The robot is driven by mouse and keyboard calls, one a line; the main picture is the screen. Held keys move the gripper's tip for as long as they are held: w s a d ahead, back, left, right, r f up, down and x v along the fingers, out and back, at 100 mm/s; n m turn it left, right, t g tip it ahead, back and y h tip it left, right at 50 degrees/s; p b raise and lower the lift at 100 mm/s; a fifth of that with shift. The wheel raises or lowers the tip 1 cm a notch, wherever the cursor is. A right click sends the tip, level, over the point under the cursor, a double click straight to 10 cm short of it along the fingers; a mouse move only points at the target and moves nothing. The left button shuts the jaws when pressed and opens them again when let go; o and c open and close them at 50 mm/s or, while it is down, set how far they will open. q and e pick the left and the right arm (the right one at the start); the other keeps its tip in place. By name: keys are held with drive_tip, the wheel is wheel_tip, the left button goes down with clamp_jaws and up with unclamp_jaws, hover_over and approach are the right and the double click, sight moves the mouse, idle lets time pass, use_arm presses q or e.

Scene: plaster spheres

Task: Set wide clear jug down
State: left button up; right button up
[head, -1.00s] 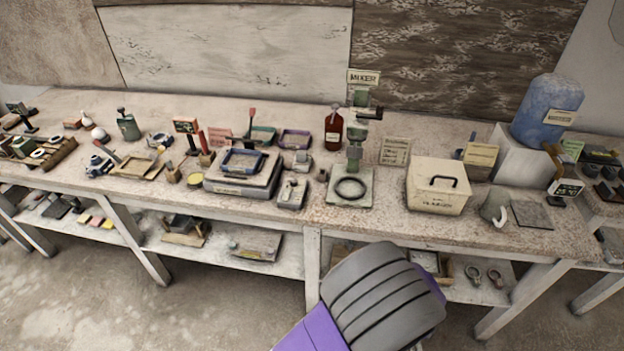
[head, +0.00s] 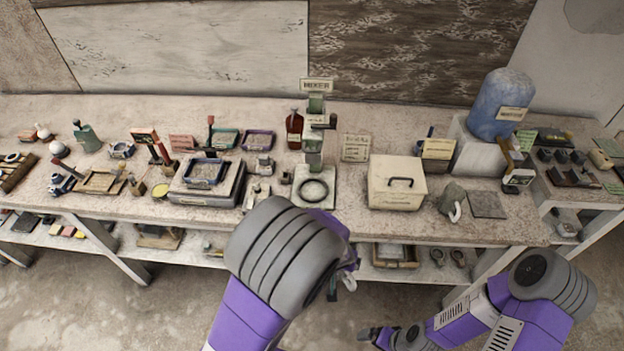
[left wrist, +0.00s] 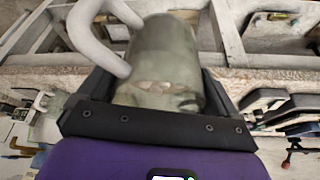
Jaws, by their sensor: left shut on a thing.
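In the left wrist view a wide, see-through grey-green jug (left wrist: 168,58) with a pale curved handle (left wrist: 98,38) sits between the fingers of my left gripper (left wrist: 160,88), which is shut on it. In the head view my left forearm hides most of that gripper and jug; only a pale bit, perhaps the handle (head: 349,281), shows in front of the bench edge. My right gripper (head: 372,334) is low at the bottom, away from the bench; its fingers are too small to read.
The mixer (head: 313,150) stands on the bench (head: 345,218) with a dark ring on its base. Right of it are a cream lidded box (head: 397,187), a grey jug with a white handle (head: 452,200) and a flat grey tile (head: 488,204). Little bench is bare near the mixer.

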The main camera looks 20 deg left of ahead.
wheel_tip(320, 180, up, 18)
drive_tip(key=p, duration=1.6)
